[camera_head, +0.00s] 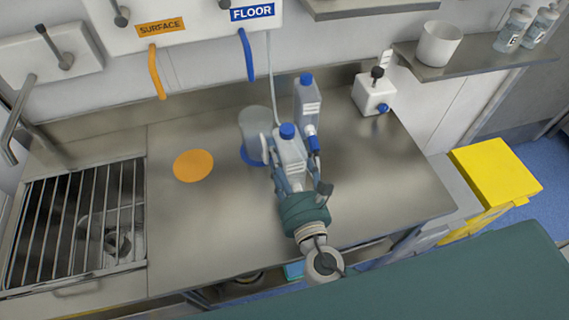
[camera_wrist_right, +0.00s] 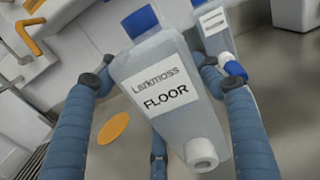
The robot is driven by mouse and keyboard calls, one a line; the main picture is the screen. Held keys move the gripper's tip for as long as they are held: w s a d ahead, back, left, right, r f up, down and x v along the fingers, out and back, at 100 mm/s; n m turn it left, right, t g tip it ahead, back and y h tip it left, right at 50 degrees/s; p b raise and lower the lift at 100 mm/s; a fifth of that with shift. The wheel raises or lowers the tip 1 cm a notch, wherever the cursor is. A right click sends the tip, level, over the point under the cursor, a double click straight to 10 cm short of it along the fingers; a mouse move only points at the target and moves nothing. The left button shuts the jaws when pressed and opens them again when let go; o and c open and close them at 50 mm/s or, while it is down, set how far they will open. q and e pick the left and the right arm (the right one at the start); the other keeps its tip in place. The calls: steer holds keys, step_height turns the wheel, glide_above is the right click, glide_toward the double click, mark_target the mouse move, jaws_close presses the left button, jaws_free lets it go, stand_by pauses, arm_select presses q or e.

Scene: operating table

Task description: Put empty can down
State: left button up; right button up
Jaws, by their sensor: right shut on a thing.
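My right gripper (camera_head: 292,183) is shut on a pale grey can (camera_head: 290,152) with a blue cap. In the right wrist view the can (camera_wrist_right: 165,85) reads "Larkmoss FLOOR", has a white spout low on its front, and stands between the blue-grey fingers (camera_wrist_right: 158,115). It is over the steel counter (camera_head: 215,215); I cannot tell whether its base touches. A second similar can (camera_head: 307,100) with a blue cap and blue tap stands just behind it. My left gripper is not in view.
A grey container (camera_head: 256,122) sits by a blue disc (camera_head: 248,157), close left of the can. An orange disc (camera_head: 193,165) lies further left, before the grated sink (camera_head: 75,220). A white box (camera_head: 374,96) stands at the back right. The counter's right part is clear.

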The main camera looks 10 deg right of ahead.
steer(key=shift+f+b, duration=0.3)
steer(key=shift+f, duration=0.8)
steer(key=o, duration=1.4)
